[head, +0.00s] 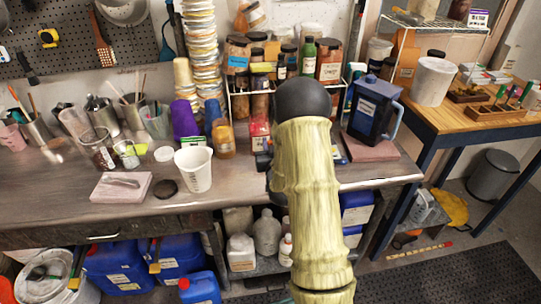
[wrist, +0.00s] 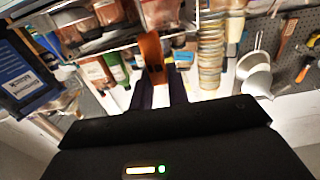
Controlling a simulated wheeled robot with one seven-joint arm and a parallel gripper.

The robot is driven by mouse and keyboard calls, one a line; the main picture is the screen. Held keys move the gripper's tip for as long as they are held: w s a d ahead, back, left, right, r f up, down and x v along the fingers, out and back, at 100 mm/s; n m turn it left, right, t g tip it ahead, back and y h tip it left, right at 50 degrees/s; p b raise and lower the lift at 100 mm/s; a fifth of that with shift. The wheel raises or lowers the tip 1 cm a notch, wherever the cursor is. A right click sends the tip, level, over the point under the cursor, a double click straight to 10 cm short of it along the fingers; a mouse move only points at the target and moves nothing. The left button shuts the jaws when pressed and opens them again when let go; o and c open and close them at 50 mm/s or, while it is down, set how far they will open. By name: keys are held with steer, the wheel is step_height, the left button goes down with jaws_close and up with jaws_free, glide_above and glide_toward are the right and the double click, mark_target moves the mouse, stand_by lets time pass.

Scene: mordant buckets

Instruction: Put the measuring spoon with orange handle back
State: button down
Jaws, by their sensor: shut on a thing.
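In the wrist view my gripper (wrist: 160,92) is shut on an upright orange strip (wrist: 152,52), which looks like the orange handle of the measuring spoon. The spoon's bowl cannot be made out. In the head view my arm covers the gripper and whatever it holds. The gripper faces the jar rack at the back of the bench, which appears upside down in the wrist view.
A wire rack of jars (head: 330,62) stands at the back of the bench (head: 250,195). A dark blue jug (head: 370,108) is right of my arm. A white cup (head: 195,170) and a pink slab (head: 120,188) stand left. A stack of cups (head: 201,50) rises behind.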

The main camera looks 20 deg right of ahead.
steer(key=shift+f, duration=0.15)
steer(key=shift+f+p, duration=0.3)
steer(key=shift+f, duration=1.95)
steer(key=c, duration=1.4)
jaws_free()
steer(key=shift+r, duration=0.1)
steer(key=shift+o, duration=0.2)
steer(key=shift+r, duration=0.1)
steer(key=p+v, duration=0.1)
steer(key=v, duration=1.1)
